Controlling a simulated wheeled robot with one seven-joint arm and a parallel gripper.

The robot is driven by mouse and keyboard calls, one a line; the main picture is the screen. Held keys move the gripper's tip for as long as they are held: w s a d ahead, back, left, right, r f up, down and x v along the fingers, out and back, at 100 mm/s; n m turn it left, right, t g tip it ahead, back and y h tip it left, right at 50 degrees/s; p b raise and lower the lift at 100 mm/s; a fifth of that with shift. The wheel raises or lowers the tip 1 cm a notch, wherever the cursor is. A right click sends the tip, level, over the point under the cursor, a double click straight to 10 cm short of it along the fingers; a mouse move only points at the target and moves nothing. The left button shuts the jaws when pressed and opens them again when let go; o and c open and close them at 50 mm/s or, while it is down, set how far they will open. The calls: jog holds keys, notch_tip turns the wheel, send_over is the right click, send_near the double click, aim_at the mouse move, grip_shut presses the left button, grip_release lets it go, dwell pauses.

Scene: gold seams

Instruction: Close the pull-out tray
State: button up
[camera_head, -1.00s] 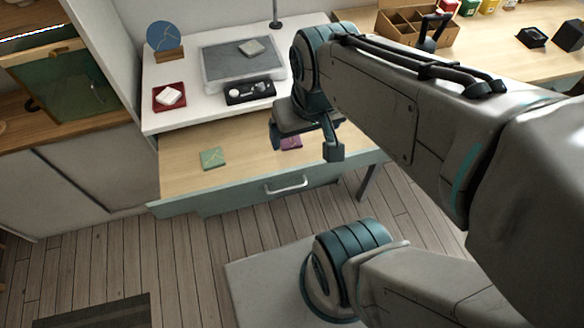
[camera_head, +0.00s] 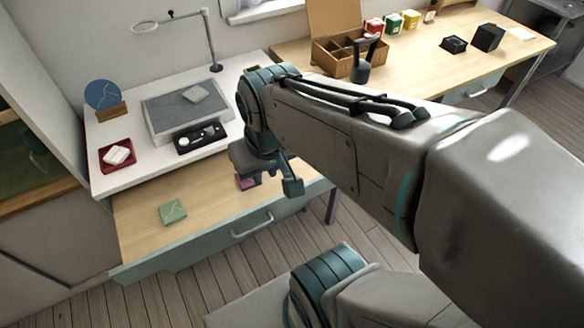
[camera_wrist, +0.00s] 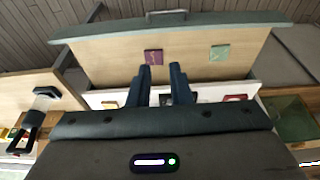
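The pull-out tray (camera_head: 205,200) extends from under the white desk, with a pale wooden bed, a teal front and a metal handle (camera_head: 252,225). In the wrist view the tray (camera_wrist: 120,62) lies at the top, its handle (camera_wrist: 166,15) at the far edge. A green tile (camera_head: 173,212) and a purple tile (camera_head: 246,183) lie on the bed. My gripper (camera_wrist: 162,72) is open and empty, its two dark fingers apart. In the head view it hangs over the tray's right part, partly covering the purple tile. Whether it touches the tray cannot be told.
The white desk (camera_head: 107,185) holds a grey slab (camera_head: 180,122), a red dish (camera_head: 112,165), a black tool tray (camera_head: 200,139) and a lamp (camera_head: 190,18). A wooden bench (camera_head: 425,75) with boxes stands right. A cabinet (camera_head: 35,240) flanks the left. Floor lies before the tray.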

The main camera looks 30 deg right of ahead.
jog(key=d+f+m+g+y+b, duration=0.1)
jog(key=f+m+b, duration=0.1)
jog(key=f, duration=0.2)
jog(key=d+f+m+g+y+b, duration=0.1)
jog(key=f+m+y+b, duration=0.1)
jog(key=f+m, duration=0.1)
jog(key=d+f+m+g+y+b, duration=0.1)
jog(key=f+m+b, duration=0.2)
jog(key=f, duration=0.2)
jog(key=shift+s+d+f, duration=0.1)
jog(key=shift+d+f, duration=0.2)
jog(key=shift+f, duration=0.05)
grip_shut()
jog(key=w+d+f+m+t+y+b, duration=0.2)
jog(key=d+f+m+t+y+b, duration=0.3)
jog(key=d+f+m+t+b, duration=0.95)
jog(key=s+d+f+m+t+h+b, duration=0.1)
jog(key=s+d+f+m+t+h, duration=0.1)
jog(key=s+d+f+m+h, duration=0.4)
jog(key=s+d+f+m+t+h, duration=0.2)
jog(key=d+f+m+h, duration=0.1)
jog(key=d+m, duration=0.55)
jog(key=w+n+b, duration=0.1)
jog(key=w, duration=1.3)
jog(key=shift+d+f+b, duration=0.15)
jog(key=shift+b, duration=0.2)
jog(key=shift+g, duration=0.25)
